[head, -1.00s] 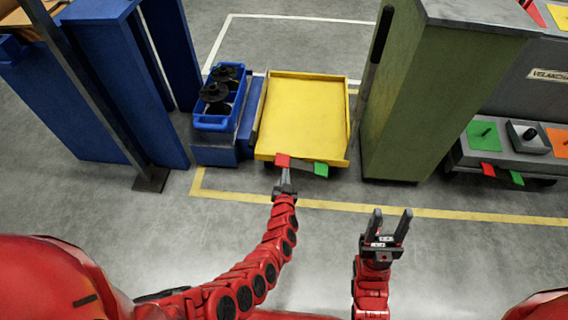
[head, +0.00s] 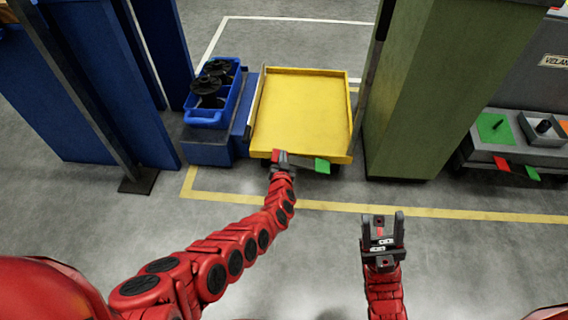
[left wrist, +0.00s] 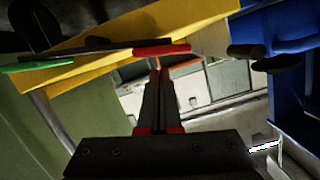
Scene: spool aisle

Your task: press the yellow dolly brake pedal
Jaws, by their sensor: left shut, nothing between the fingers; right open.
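The yellow dolly (head: 300,110) stands on the floor ahead, with a red pedal (head: 275,155) and a green pedal (head: 322,166) on its near edge. My left gripper (head: 281,157) is shut and empty, at the red pedal, partly covering it in the head view. In the left wrist view the shut fingertips (left wrist: 158,64) end just at the red pedal (left wrist: 162,49); I cannot tell whether they touch it. The green pedal (left wrist: 38,64) is off to the left there. My right gripper (head: 383,218) is open and empty above the floor.
A blue bin (head: 213,112) with dark spools sits on a blue base left of the dolly. A green cabinet (head: 425,95) stands close on the right. A second dolly with red and green pedals (head: 502,164) is farther right. The near floor is clear.

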